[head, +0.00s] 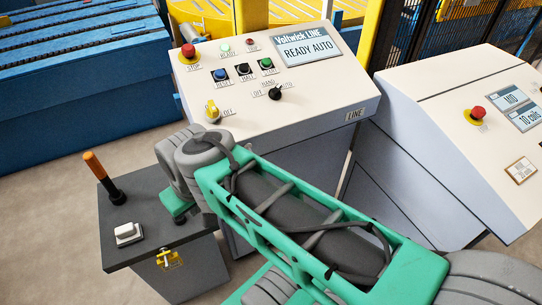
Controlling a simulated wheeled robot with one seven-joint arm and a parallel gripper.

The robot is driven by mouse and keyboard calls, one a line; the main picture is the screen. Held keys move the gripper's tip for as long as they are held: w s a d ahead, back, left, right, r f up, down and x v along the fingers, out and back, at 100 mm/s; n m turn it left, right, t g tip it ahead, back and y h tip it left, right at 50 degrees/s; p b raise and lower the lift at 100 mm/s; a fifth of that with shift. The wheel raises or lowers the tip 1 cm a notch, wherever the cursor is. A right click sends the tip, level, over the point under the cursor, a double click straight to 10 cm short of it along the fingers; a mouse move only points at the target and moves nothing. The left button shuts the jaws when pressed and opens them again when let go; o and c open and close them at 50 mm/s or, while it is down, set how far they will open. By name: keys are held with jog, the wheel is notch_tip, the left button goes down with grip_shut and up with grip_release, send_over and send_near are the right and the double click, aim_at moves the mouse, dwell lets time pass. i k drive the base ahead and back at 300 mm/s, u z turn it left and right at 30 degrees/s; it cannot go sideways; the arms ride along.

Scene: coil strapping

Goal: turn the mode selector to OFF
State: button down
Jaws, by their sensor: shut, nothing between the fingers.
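The mode selector (275,92) is a small black rotary knob on the sloped cream LINE panel (325,98). Small labels around it appear to read OFF on the left, HAND above and AUTO on the right. Its pointer is too small to read surely, but it seems to lean toward AUTO. The display (307,50) above reads "Voltwick LINE" and "READY AUTO". My green and grey arm crosses the foreground below the panel, apart from the knob in the picture. My gripper does not show.
A second console (460,150) stands right. A dark cabinet (150,255) with an orange-topped lever (95,165) stands lower left. Grey floor (50,215) is clear at left.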

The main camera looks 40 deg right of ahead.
aim_at(276, 94)
jog(key=k, duration=0.75)
jog(key=u, duration=0.95)
jog(key=i, duration=0.75)
jog(key=z, duration=2.55)
jog(key=i, duration=0.5)
jog(key=z, duration=0.1)
jog(key=k, duration=0.5)
jog(key=u, duration=0.15)
